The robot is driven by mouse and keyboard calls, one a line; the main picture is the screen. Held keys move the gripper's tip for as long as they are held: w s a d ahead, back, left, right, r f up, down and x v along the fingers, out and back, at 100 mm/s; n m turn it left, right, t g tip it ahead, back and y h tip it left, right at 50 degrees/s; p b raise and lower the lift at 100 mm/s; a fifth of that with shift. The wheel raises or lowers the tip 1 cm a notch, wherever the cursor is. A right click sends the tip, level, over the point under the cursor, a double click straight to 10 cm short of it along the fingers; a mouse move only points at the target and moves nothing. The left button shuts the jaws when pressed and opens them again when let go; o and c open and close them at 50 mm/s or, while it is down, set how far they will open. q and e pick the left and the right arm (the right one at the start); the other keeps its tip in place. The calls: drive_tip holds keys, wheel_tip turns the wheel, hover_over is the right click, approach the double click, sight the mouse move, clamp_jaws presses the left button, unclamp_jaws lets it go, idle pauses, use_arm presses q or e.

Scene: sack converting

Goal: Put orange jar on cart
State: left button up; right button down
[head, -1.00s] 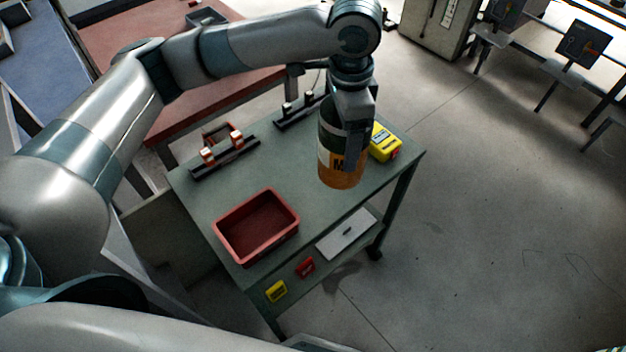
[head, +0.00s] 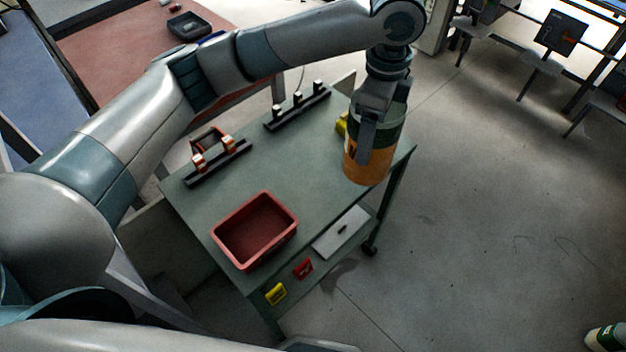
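The orange jar (head: 368,165) has an orange lower part and a dark green upper band. My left gripper (head: 372,135) is shut on the jar and holds it upright over the right side of the cart. The cart (head: 318,190) has a grey-green top. I cannot tell from this view whether the jar touches the cart top. The jar partly hides a yellow item (head: 341,124) on the cart.
A red bin (head: 255,232) stands on the cart's near left. Two black racks, one (head: 218,163) at the left and one (head: 297,108) at the back, lie on it. The cart top's middle is clear. A green-and-white container (head: 606,337) shows at the lower right.

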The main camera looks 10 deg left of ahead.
use_arm(q)
drive_tip(key=shift+a, duration=0.1)
drive_tip(key=w+a+f+p, duration=0.1)
drive_tip(key=a+f+p, duration=0.2)
drive_tip(key=a+f, duration=0.4)
drive_tip(key=a, duration=0.4)
drive_tip(key=shift+w+a, duration=0.15)
drive_tip(key=shift+a, duration=0.05)
use_arm(e)
drive_tip(key=shift+g, duration=0.4)
drive_tip(key=s, duration=0.1)
drive_tip(key=s+d+r, duration=0.1)
drive_tip(key=s+r, duration=0.1)
drive_tip(key=shift+s+d+r, duration=0.25)
drive_tip(key=shift+s, duration=0.1)
use_arm(q)
drive_tip(key=shift+f+p, duration=0.85)
drive_tip(key=shift+f, duration=1.15)
use_arm(e)
drive_tip(key=shift+s+a+r, duration=0.15)
drive_tip(key=shift+a+r, duration=0.05)
drive_tip(key=shift+r, duration=0.5)
